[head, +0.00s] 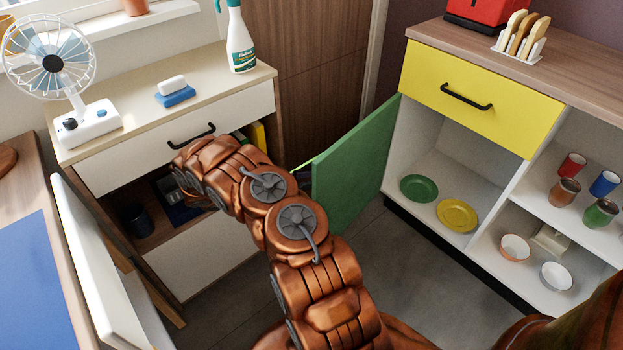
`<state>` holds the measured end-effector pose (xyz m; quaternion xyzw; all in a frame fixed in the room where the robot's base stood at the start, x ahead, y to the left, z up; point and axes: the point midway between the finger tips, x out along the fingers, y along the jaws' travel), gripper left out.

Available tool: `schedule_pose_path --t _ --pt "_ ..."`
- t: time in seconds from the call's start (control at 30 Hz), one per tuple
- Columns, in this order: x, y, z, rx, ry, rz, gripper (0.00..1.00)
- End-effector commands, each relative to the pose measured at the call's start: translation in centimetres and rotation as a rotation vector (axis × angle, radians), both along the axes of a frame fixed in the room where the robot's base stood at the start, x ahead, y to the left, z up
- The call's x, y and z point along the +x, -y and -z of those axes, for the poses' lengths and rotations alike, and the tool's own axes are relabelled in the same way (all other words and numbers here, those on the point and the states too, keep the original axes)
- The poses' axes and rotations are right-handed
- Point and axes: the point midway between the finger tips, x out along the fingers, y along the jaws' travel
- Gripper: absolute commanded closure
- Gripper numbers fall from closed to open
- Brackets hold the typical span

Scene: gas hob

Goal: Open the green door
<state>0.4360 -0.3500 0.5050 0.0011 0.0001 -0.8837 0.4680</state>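The green door (351,170) stands swung out from the right cabinet, below its yellow drawer. It is at a wide angle to the cabinet front, and the compartment behind it is open to view. My copper-coloured arm reaches up from the bottom middle, to the left of the door. A small dark part, perhaps of my gripper, shows between the arm and the door's left edge. My fingers are hidden behind the arm, so I cannot tell whether they touch the door or are open.
The right cabinet (410,105) holds a green plate (418,188), a yellow plate (457,215), cups and bowls. A white drawer unit (205,262) with a fan (62,70) and spray bottle (240,42) stands left. A white door (95,265) juts out at lower left. Grey floor (400,265) shows below the green door.

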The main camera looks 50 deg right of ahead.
Motion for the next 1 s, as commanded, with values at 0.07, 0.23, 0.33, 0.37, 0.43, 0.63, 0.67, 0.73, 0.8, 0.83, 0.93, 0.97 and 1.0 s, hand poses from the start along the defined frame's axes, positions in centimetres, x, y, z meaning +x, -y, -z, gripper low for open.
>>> schedule_pose_path --t 0.07,0.23,0.33,0.37,0.43,0.63,0.67,0.73,0.8,0.83,0.93,0.97,1.0 --pt "0.8 -1.1 0.1 0.0 0.002 -0.003 0.63" --pt "2.1 -3.2 0.0 -0.002 -0.003 -0.002 0.63" --pt "2.7 -4.0 0.1 -0.001 -0.001 -0.001 0.63" --pt "2.8 -4.2 0.0 0.0 0.0 -0.001 0.63" --pt "2.9 -4.4 0.0 0.0 -0.001 -0.001 0.63" --pt "2.9 -4.3 0.0 -0.001 -0.002 -0.001 0.64" --pt "2.8 -4.4 0.0 -0.001 -0.002 0.0 0.67" --pt "2.6 -4.5 0.0 0.001 0.001 0.006 0.74" --pt "1.8 -4.8 0.0 0.009 0.007 0.029 0.82" --pt "1.3 -5.1 0.0 0.013 0.011 0.043 0.85" --pt "-1.6 -6.7 0.2 0.037 0.042 0.135 0.95" --pt "-2.8 -7.5 0.2 0.046 0.056 0.174 0.98" --pt "-4.5 -8.8 0.3 0.059 0.077 0.234 1.0"
